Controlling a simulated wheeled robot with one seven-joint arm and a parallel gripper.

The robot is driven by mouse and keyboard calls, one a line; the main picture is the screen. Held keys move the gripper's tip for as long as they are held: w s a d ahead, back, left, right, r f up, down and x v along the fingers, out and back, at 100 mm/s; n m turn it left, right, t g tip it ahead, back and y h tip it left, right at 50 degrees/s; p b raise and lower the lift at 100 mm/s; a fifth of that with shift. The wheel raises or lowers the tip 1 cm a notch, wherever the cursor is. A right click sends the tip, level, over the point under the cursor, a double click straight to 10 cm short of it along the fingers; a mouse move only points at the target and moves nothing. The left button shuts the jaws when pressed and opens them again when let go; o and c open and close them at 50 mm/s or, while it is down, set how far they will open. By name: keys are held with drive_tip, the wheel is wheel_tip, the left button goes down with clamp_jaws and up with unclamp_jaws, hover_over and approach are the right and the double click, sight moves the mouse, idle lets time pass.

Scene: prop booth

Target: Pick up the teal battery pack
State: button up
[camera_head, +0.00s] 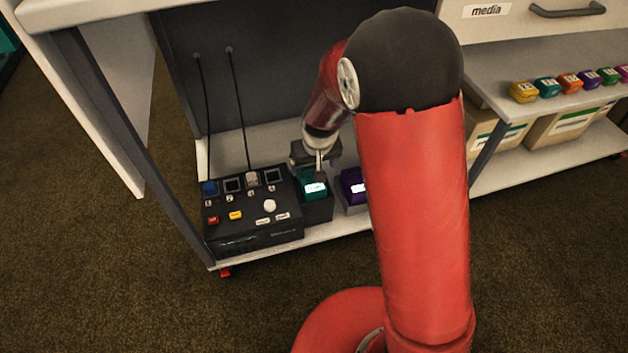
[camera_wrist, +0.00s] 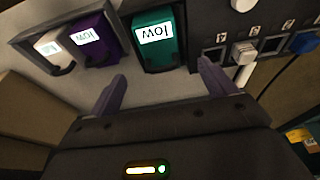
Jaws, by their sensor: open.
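The teal battery pack (camera_head: 314,194) sits in a dark holder just right of the black console, on the white lower shelf. In the wrist view the teal battery pack (camera_wrist: 174,52) shows a white label reading "low", upside down. My gripper (camera_head: 319,168) is right at the pack, above or behind it; the exact gap is unclear in the head view. In the wrist view my gripper (camera_wrist: 161,72) is open, with its two dark purple fingers spread to either side of the near end of the pack. Nothing is held between them.
A purple pack (camera_head: 352,184) labelled "low" stands beside the teal one, and a white pack (camera_wrist: 54,44) shares its tray. The black console (camera_head: 252,238) has buttons and sockets. Several coloured packs (camera_head: 566,82) line the right shelf. Two black cables (camera_head: 238,100) hang behind the console.

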sight(311, 179)
drive_tip(key=x, duration=0.2)
drive_tip(key=b+x, duration=0.1)
drive_tip(key=x, duration=0.5)
drive_tip(key=shift+s+b, duration=0.3)
drive_tip(key=shift+b, duration=0.05)
drive_tip(key=shift+c, duration=0.3)
drive_tip(key=c, duration=1.6)
drive_tip(key=shift+o, duration=0.2)
drive_tip(key=shift+r, duration=0.15)
wheel_tip(311, 179, up, 20)
drive_tip(key=p, duration=0.4)
